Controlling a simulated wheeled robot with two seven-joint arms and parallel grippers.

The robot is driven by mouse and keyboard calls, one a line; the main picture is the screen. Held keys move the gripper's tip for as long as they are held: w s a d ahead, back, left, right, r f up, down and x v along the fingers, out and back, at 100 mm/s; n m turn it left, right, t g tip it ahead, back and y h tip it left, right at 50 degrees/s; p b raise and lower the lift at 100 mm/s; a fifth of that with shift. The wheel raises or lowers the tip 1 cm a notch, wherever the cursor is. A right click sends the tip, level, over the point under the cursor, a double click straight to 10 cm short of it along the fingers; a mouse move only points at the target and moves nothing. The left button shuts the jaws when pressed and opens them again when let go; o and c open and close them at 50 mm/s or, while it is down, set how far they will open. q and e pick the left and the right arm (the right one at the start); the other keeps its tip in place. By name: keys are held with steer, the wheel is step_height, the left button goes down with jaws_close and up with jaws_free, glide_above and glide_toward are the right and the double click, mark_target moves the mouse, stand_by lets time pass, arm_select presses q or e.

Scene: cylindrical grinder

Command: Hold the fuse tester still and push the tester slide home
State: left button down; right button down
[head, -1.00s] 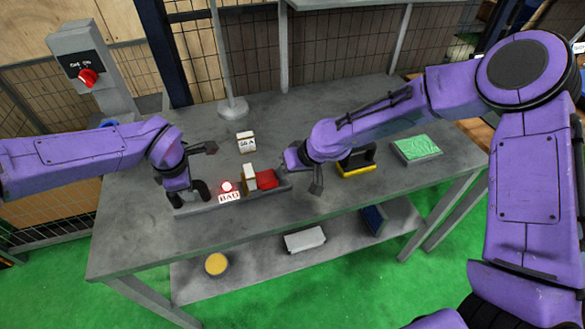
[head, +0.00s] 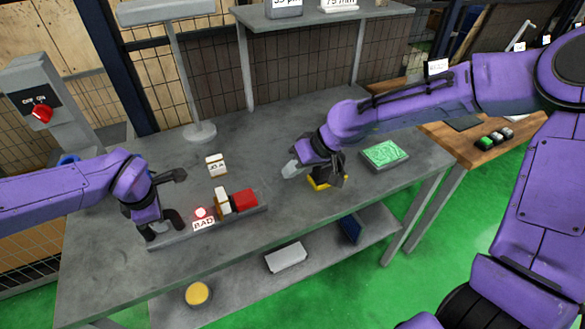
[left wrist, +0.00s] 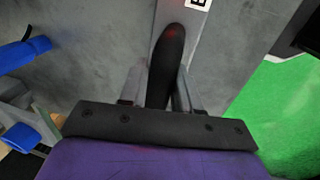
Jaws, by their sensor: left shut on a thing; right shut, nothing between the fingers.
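The fuse tester (head: 180,237) is a long grey rail on the table, with a lit red lamp (head: 200,212) and a sign reading BAD (head: 204,224). A cream and brown block (head: 222,203) stands upright on it, beside the red tester slide (head: 244,199). I cannot tell whether these two touch. My left gripper (head: 162,222) is shut on the tester's dark rounded handle at the left end. This handle (left wrist: 170,55) shows between the fingers in the left wrist view. My right gripper (head: 314,172) is shut and empty, right of and apart from the slide; its fingertips are partly unclear.
A labelled fuse block (head: 215,164) stands behind the tester. A yellow item (head: 322,184) lies partly hidden at my right gripper. A green-topped tray (head: 384,153) is farther right. A lamp stand (head: 199,131) stands at the back. The tabletop between slide and right gripper is clear.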

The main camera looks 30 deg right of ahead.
stand_by(0.3)
arm_select(q)
steer(key=c, duration=0.7)
jaws_free()
steer(key=r, duration=0.4)
steer(key=s+r, duration=0.1)
steer(key=r, duration=0.3)
steer(key=s+r, duration=0.1)
steer(key=r, duration=0.3)
steer(key=shift+s, duration=0.2)
steer(key=shift+f, duration=0.1)
